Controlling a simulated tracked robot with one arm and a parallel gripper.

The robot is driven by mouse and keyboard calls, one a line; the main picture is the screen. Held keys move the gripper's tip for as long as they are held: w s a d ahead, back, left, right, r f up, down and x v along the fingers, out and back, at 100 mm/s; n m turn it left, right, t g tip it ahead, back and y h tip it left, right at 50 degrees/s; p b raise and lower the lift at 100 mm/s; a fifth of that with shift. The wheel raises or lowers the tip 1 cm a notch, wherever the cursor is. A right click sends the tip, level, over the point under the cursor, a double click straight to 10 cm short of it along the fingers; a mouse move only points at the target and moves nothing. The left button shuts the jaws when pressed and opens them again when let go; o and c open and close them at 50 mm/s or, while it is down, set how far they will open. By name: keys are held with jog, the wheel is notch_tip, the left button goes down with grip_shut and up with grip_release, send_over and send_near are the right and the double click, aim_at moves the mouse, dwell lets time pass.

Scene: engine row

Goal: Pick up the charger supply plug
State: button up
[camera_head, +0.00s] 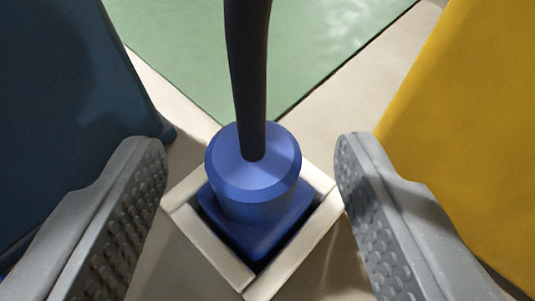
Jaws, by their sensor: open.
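The charger supply plug (252,190) is blue, with a round top and a wider squared base. A thick black cable (248,70) rises from its top and leaves the picture at the upper edge. The plug stands in a square, cream-coloured holder (208,246), which has raised walls. My gripper (253,165) is open, with one grey, studded finger on each side of the plug. Gaps show between both fingers and the plug. The plug's lowest part is hidden inside the holder.
A dark blue surface (65,90) stands close on the left, behind the left finger. A yellow surface (470,130) stands close on the right, behind the right finger. A green floor area (170,55) with a pale border lies beyond the plug.

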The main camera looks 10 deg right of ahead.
jog(key=shift+x, duration=1.2)
jog(key=c, duration=1.1)
